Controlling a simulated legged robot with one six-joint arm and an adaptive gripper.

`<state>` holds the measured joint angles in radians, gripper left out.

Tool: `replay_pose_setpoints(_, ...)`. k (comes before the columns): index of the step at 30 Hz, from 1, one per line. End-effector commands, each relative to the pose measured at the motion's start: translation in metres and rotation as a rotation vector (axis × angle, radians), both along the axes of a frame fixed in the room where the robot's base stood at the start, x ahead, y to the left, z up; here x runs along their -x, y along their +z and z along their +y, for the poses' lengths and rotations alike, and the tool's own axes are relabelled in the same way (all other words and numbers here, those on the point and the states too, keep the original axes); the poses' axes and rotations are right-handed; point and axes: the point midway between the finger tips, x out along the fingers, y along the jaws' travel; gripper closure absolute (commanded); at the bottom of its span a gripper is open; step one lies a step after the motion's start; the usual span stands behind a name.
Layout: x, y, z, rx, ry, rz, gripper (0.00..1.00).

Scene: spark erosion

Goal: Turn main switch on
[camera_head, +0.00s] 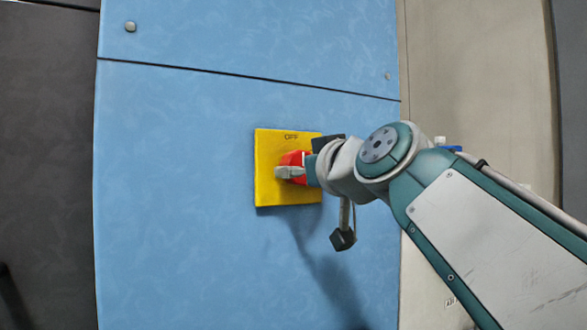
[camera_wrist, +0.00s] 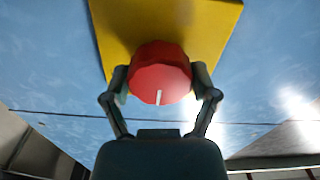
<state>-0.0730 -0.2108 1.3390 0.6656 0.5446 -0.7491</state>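The main switch is a red rotary knob (camera_head: 293,158) on a square yellow plate (camera_head: 268,185), mounted on a blue panel. The word OFF is printed near the plate's upper edge in the head view. In the wrist view, the red knob (camera_wrist: 160,72) sits between the two fingers of my gripper (camera_wrist: 160,82), in front of the yellow plate (camera_wrist: 215,25). A short white mark shows on the knob's lower edge there. My gripper (camera_head: 290,172) has its fingers closed in against both sides of the knob. In the head view, the gripper and wrist hide the plate's right part.
The blue panel (camera_head: 175,200) is flat and clear around the plate, with a dark seam above and round fasteners near its top. A beige surface (camera_head: 480,70) lies to the right and a dark surface (camera_head: 45,150) to the left.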

Motion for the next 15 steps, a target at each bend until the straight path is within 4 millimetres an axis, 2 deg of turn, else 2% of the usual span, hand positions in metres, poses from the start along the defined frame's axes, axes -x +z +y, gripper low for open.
replay_pose_setpoints(15, -0.0013, 0.0003, -0.0005, -0.034, -0.003, 0.012, 0.72)
